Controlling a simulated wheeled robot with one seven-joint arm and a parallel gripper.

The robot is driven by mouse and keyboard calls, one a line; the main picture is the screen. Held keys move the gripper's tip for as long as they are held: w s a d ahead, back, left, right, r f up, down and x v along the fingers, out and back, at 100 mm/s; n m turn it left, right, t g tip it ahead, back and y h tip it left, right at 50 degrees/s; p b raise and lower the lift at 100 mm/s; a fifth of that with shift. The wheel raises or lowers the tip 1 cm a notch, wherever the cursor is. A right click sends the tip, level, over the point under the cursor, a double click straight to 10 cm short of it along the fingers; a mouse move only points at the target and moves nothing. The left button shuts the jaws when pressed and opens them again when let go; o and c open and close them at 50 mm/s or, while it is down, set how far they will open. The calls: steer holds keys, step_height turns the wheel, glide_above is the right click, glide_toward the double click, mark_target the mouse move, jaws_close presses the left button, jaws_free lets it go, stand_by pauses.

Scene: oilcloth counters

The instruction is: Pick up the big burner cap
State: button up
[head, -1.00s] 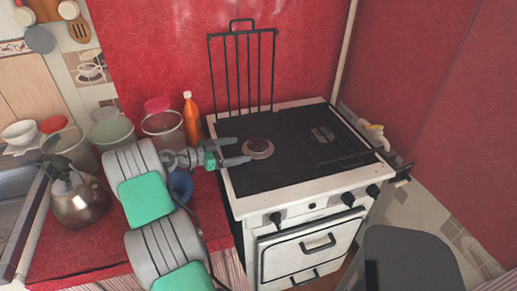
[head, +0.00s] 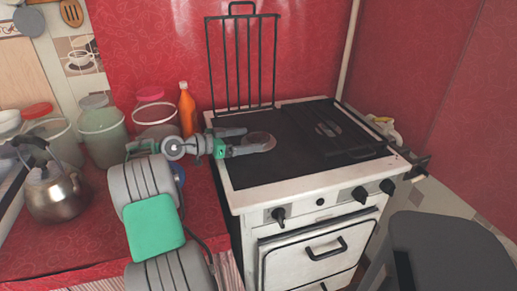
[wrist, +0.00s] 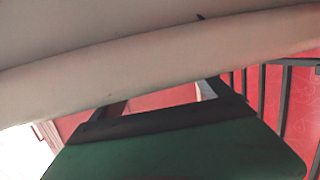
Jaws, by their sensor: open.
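The big burner cap (head: 263,138) is a round, brownish-grey disc on the left part of the black stove top in the head view. My gripper (head: 254,140) has come in from the left, low over the stove. Its two grey fingers are apart, one on the far side and one on the near side of the cap, with the near finger covering part of its edge. I cannot tell whether either finger touches the cap. The wrist view shows a dark green part of my gripper and a large pale shape; the cap is not clearly recognisable there.
A black grate (head: 242,65) stands upright behind the stove (head: 330,190). Another grate (head: 340,135) lies flat on the right half. An orange bottle (head: 187,110), lidded tubs (head: 103,130) and a kettle (head: 57,190) stand on the red counter to the left.

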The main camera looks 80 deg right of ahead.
mark_target(249, 138)
steer(key=x, duration=0.3)
steer(key=c, duration=1.2)
steer(key=shift+c, duration=0.6)
steer(key=shift+r, duration=0.1)
